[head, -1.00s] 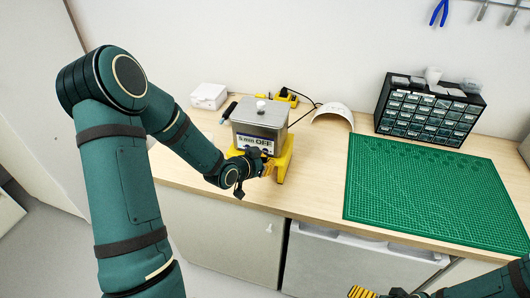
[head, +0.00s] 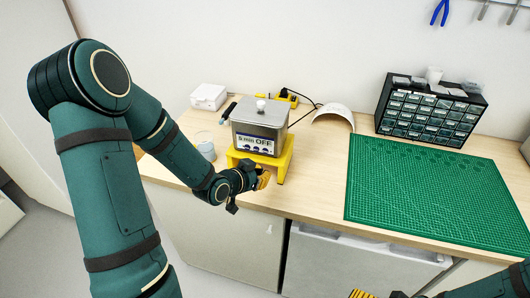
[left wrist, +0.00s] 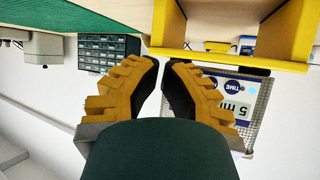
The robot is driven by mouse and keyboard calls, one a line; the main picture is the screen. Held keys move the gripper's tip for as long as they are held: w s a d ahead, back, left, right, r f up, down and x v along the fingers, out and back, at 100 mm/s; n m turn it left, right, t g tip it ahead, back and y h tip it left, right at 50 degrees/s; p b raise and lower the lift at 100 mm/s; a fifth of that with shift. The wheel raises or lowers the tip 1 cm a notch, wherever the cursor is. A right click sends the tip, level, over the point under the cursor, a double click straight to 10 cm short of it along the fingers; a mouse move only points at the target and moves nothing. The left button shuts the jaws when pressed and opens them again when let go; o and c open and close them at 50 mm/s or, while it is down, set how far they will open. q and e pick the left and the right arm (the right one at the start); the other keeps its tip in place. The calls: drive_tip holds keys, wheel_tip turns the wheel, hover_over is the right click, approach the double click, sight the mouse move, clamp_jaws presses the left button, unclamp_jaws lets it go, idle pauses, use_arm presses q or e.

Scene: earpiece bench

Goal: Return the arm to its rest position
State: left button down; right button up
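My left gripper (head: 264,179) is in front of the yellow stand (head: 284,165), near the bench's front edge. In the left wrist view its two yellow ribbed fingers (left wrist: 164,62) with dark pads are a narrow gap apart, with nothing between them. The stand bears a grey metal tank (head: 260,122) with a lid, a white knob and a panel reading "5 min OFF". The tank also shows upside down in the left wrist view (left wrist: 243,92). My right gripper (head: 364,294) shows only as yellow finger parts at the bottom edge, mostly cut off.
A clear glass beaker (head: 205,147) stands left of the stand, close to my left forearm. A white box (head: 208,97), a white curved shell (head: 334,117), a drawer cabinet (head: 430,108) and a green mat (head: 430,195) are on the bench. Free room lies in front of the bench.

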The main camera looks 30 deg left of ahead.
idle(0.8)
use_arm(q)
drive_tip(key=s+d+f+n+g+b, duration=0.2)
drive_tip(key=s+d+f+g, duration=0.3)
drive_tip(key=d+f, duration=0.5)
drive_tip(key=s+d+f+n+g+h+b, duration=0.1)
drive_tip(key=s+d+f+n+g+b, duration=0.1)
drive_tip(key=s+d+f+g, duration=0.3)
drive_tip(key=s+d+f, duration=0.4)
drive_tip(key=d+f, duration=0.1)
drive_tip(key=f, duration=0.1)
drive_tip(key=shift+s+f+n, duration=0.25)
drive_tip(key=shift+s+n, duration=0.05)
drive_tip(key=shift+s, duration=0.1)
drive_tip(key=shift+h, duration=0.3)
idle(1.2)
